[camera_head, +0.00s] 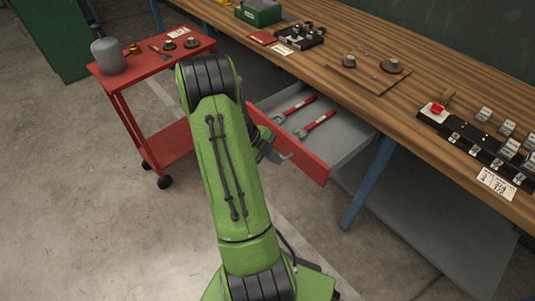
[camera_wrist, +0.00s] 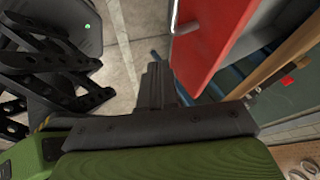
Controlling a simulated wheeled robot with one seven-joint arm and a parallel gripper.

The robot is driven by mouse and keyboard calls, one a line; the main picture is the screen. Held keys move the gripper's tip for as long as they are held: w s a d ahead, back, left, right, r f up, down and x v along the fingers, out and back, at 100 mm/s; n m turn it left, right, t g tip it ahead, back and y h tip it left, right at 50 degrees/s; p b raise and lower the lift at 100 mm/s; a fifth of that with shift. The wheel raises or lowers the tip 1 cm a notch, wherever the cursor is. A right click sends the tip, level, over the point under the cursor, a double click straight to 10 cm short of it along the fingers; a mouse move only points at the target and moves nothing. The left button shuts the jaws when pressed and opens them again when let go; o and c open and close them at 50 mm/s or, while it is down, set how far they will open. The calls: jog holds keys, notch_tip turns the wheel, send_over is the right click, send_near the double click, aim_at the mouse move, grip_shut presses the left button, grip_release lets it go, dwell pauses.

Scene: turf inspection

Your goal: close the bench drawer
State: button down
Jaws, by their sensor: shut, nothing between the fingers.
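The bench drawer (camera_head: 345,145) hangs open under the wooden bench, with a grey inside and a red front. Its red front also fills the top middle of the wrist view (camera_wrist: 212,35), with a grey bar handle on its outer face. Two red-handled wrenches (camera_head: 314,125) lie inside. My gripper (camera_wrist: 158,72) is shut and empty, its fingers just outside the drawer front near the handle. Whether they touch it I cannot tell. In the head view my green arm hides most of the gripper and the drawer front's left part.
A red trolley (camera_head: 138,72) with a grey cylinder (camera_head: 108,55) stands left of the drawer. A blue bench leg (camera_head: 368,183) stands right of the drawer. The foreground floor is clear.

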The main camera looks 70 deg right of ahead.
jog(key=s+d+f, duration=0.1)
jog(key=s+d, duration=0.1)
jog(key=s+d+f+b, duration=0.1)
jog(key=s+d+f, duration=0.1)
jog(key=shift+d+f, duration=0.15)
jog(key=shift+d, duration=0.15)
jog(key=shift+s+d, duration=0.1)
jog(key=b, duration=0.2)
send_over(335, 135)
jog(key=shift+d, duration=0.15)
dwell(0.6)
